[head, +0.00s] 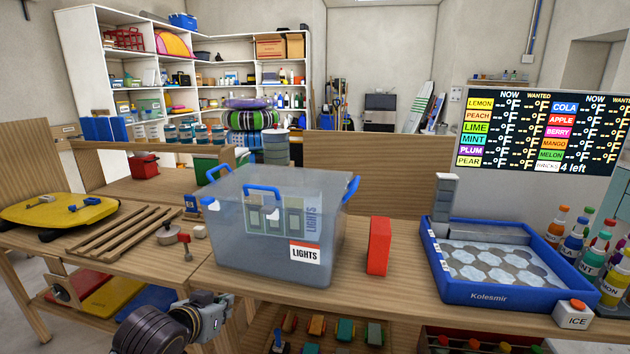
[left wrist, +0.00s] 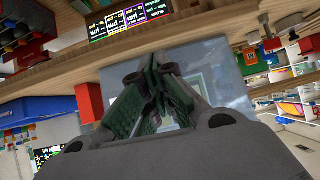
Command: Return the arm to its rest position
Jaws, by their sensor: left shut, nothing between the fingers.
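My left gripper (head: 212,312) shows at the bottom left of the head view, low in front of the wooden bench's front edge. In the left wrist view its fingers (left wrist: 155,78) come together and hold nothing. The clear bin with blue handles and a "LIGHTS" label (head: 262,245) stands on the bench above and to the right of the gripper, apart from it. A blurred translucent surface (left wrist: 205,68) shows behind the fingers in the wrist view. My right gripper is not in view.
On the bench (head: 400,296), a red block (head: 379,246) stands right of the bin, and the blue ice tray (head: 487,293) is farther right beside bottles (head: 576,240). A wooden rack (head: 122,235) lies left. A lower shelf holds colored blocks (head: 316,326) near the gripper.

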